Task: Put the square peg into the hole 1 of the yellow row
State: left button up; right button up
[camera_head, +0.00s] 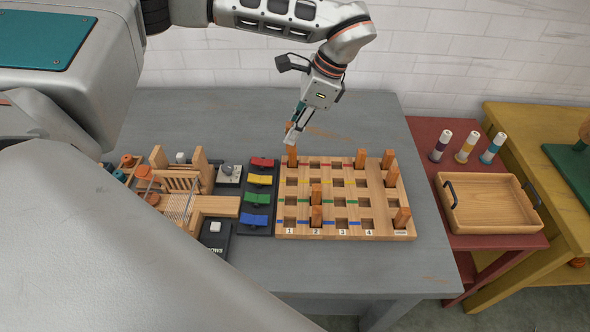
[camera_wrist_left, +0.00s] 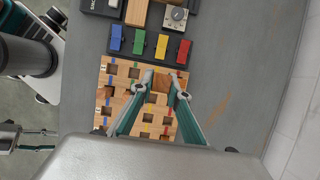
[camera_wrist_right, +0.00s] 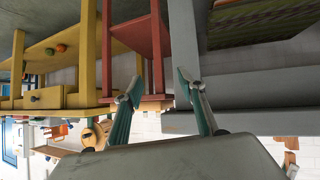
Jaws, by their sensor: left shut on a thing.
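The wooden peg board (camera_head: 352,236) lies on the grey table, with red, yellow, green and blue row marks from back to front and column labels 1 to 4. My left gripper (camera_head: 293,137) is shut on an orange-brown wooden peg (camera_head: 292,156), upright at the board's back-left corner, near red hole 1. Whether its lower end is in a hole I cannot tell. The peg also shows between the fingertips in the left wrist view (camera_wrist_left: 160,84). Yellow hole 1 (camera_head: 291,182) looks empty. My right gripper (camera_wrist_right: 165,95) is open and empty, away from the board.
Other pegs stand in the board, such as one in the red row (camera_head: 361,157), one in the blue row (camera_head: 316,215) and several in the right-hand column. Coloured switches (camera_head: 257,198) and a small loom (camera_head: 180,190) are left. A wooden tray (camera_head: 488,204) is right.

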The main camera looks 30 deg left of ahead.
pick_arm(q)
jog(key=shift+w+f+p, duration=0.1)
jog(key=shift+f+p, duration=0.25)
jog(key=shift+f, duration=6.9)
pick_arm(e)
jog(key=shift+w+r, duration=0.45)
jog(key=shift+r, duration=0.25)
pick_arm(q)
jog(key=o, duration=0.5)
jog(key=shift+f, duration=0.15)
jog(key=o, duration=0.4)
pick_arm(e)
jog(key=shift+r, duration=0.15)
